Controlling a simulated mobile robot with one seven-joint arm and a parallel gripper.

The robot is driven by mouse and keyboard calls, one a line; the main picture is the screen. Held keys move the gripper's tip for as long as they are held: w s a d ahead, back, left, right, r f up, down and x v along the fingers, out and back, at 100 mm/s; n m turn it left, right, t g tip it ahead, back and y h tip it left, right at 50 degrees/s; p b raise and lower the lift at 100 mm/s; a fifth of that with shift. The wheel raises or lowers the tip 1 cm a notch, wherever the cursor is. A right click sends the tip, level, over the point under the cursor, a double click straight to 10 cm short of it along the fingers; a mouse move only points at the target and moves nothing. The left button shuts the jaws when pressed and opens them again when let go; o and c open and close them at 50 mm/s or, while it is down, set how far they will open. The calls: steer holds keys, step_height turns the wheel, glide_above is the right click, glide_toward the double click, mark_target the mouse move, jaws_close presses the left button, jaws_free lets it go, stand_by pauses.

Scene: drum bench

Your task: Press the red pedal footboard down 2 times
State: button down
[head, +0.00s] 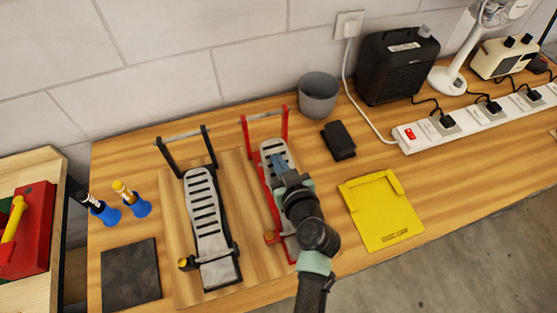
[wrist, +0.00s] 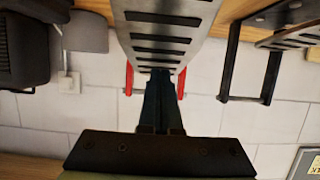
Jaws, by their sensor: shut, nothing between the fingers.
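The red pedal (head: 248,128) stands on the wooden bench, right of a black-framed pedal (head: 207,205). It has a red frame and a slotted silver footboard (head: 268,148). My gripper (head: 278,160) is shut and empty, with its fingers over the upper part of that footboard. My arm hides much of the footboard's middle and lower part. In the wrist view the shut fingers (wrist: 160,80) meet the far end of the slotted footboard (wrist: 165,30) in the picture, between two red posts (wrist: 129,78). I cannot tell whether they touch it.
A yellow plate (head: 382,212) lies right of the red pedal. A black box-shaped item (head: 339,140) and a grey cup (head: 318,96) are behind it. A white power strip (head: 480,118) runs at the right. A dark square pad (head: 130,275) lies front left.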

steer(key=shift+w+a+f+p, duration=0.1)
steer(key=shift+w+f+p, duration=0.1)
steer(key=shift+p, duration=0.25)
steer(key=f+g, duration=0.1)
steer(key=w+f+g, duration=0.1)
steer(key=f, duration=0.1)
steer(key=f+g, duration=0.1)
steer(key=f, duration=0.1)
steer(key=shift+w+a+f+h, duration=0.1)
steer(key=shift+w+a+h, duration=0.2)
steer(key=shift+w+h, duration=0.1)
steer(key=shift+w+f+b, duration=0.1)
steer(key=shift+f+b, duration=0.15)
steer(key=shift+b, duration=0.3)
